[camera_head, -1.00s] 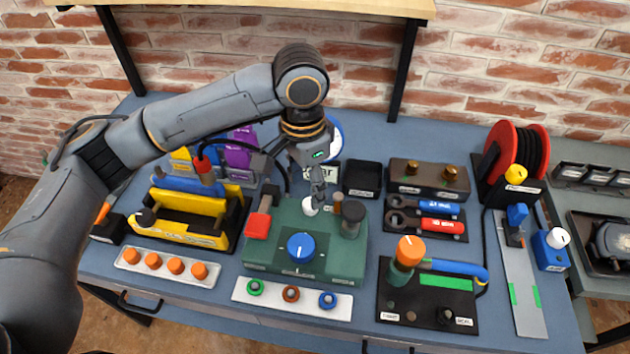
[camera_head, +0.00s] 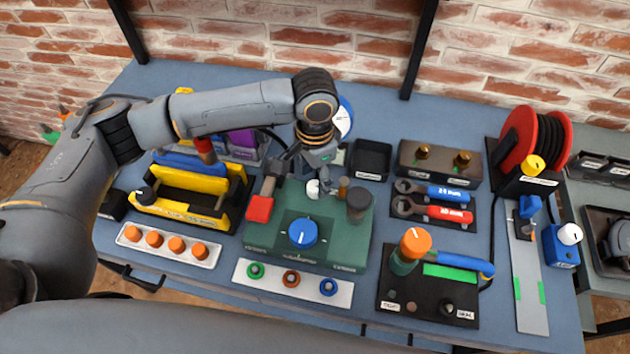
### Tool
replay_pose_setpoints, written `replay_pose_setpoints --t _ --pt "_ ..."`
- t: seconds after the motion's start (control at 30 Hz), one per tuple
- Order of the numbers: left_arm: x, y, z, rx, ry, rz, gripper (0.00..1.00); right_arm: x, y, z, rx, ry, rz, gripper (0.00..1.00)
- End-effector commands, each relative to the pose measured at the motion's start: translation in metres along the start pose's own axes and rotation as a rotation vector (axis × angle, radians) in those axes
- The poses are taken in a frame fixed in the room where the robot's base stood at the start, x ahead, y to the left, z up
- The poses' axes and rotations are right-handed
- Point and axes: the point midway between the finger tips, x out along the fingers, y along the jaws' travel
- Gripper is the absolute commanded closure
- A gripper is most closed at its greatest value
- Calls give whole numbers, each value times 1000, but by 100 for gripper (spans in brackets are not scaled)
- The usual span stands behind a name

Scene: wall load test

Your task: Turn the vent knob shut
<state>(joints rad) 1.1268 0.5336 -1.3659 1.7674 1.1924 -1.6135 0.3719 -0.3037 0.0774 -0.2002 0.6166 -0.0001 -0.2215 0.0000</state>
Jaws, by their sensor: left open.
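A green block (camera_head: 270,240) sits mid-bench and carries a blue knob (camera_head: 303,233) with a white pointer line, a small white knob (camera_head: 313,188) behind it, a red lever handle (camera_head: 260,208) and a dark grey cap (camera_head: 358,204). The labels are too small to read, so I cannot tell which knob is the vent knob; the white one is closest to my gripper. My left gripper (camera_head: 308,180) is open, pointing down at the white knob's back side. Its fingers partly hide that area, and contact is unclear. My right gripper is out of view.
A yellow tool holder (camera_head: 180,207) stands left of the block. A gauge (camera_head: 344,118) and a black bin (camera_head: 371,160) are behind. Wrenches (camera_head: 440,213), an orange-topped handle (camera_head: 414,243) and a red reel (camera_head: 520,143) stand right. A grey link of mine crosses the bottom.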

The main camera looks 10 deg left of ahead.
Motion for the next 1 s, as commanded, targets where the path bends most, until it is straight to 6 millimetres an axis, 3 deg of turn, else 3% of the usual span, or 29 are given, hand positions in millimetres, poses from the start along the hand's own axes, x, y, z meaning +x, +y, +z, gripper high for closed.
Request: replay_pose_setpoints --t 0.2,0.57,0.83,1.0 --pt "25 0 0 0 -1 1 44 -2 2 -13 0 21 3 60" --pt "30 1 0 1 0 1 44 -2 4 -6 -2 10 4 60" --pt "30 0 0 1 0 1 97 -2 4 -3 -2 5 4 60" --pt "30 1 0 4 0 1 98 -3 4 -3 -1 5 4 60"
